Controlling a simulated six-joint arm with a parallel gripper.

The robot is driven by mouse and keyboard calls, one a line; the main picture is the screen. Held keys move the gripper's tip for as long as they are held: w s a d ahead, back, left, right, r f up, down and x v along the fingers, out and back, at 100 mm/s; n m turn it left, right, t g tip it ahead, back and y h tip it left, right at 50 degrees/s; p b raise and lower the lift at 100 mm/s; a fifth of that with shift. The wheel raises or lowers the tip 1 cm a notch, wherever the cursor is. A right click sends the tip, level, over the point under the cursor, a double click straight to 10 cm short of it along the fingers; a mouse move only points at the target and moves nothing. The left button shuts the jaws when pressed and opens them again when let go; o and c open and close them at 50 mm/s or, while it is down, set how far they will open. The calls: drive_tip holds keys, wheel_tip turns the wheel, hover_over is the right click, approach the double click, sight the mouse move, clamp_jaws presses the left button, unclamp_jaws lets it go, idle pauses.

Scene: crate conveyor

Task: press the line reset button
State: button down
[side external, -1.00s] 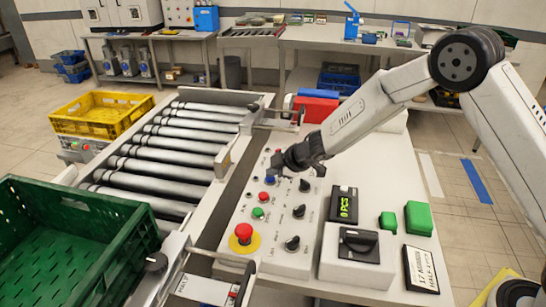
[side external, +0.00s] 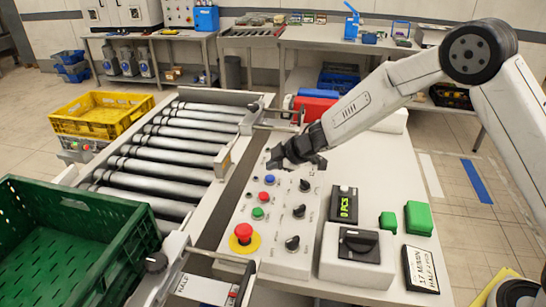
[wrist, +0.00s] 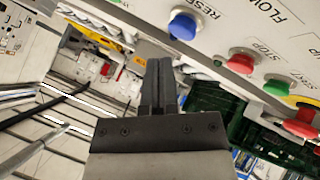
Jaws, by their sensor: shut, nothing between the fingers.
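The blue button (wrist: 183,24), labelled RESET in the wrist view, sits on the pale control panel (side external: 243,211). The blue button also shows in the side view (side external: 270,180). My gripper (side external: 273,163) is over the far part of the panel, behind the blue button in the side view. In the wrist view its fingers (wrist: 158,85) are shut together and empty, with the tips below and left of the blue button. They look apart from it.
A red button (side external: 264,197), a green button (side external: 257,213) and a red emergency stop (side external: 243,232) line the panel. Black knobs (side external: 299,211) stand to their right. The roller conveyor (side external: 165,150) and a green crate (side external: 120,230) are on the left.

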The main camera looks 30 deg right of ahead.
sight(273, 178)
drive_tip(key=shift+r, duration=2.05)
drive_tip(key=s+d+r+m+h, duration=0.1)
drive_tip(key=s+d+m+h, duration=0.3)
drive_tip(key=s+d+m, duration=0.65)
drive_tip(key=s+f+m+g, duration=0.1)
drive_tip(key=s+g, duration=0.1)
drive_tip(key=s, duration=0.4)
drive_tip(key=s+m+g, duration=0.1)
drive_tip(key=s, duration=0.6)
drive_tip(key=s+f+m+g, duration=0.1)
drive_tip(key=s+m+g, duration=0.1)
drive_tip(key=s, duration=0.4)
drive_tip(key=shift+s+d+f+g, duration=0.3)
drive_tip(key=shift+s+d, duration=0.05)
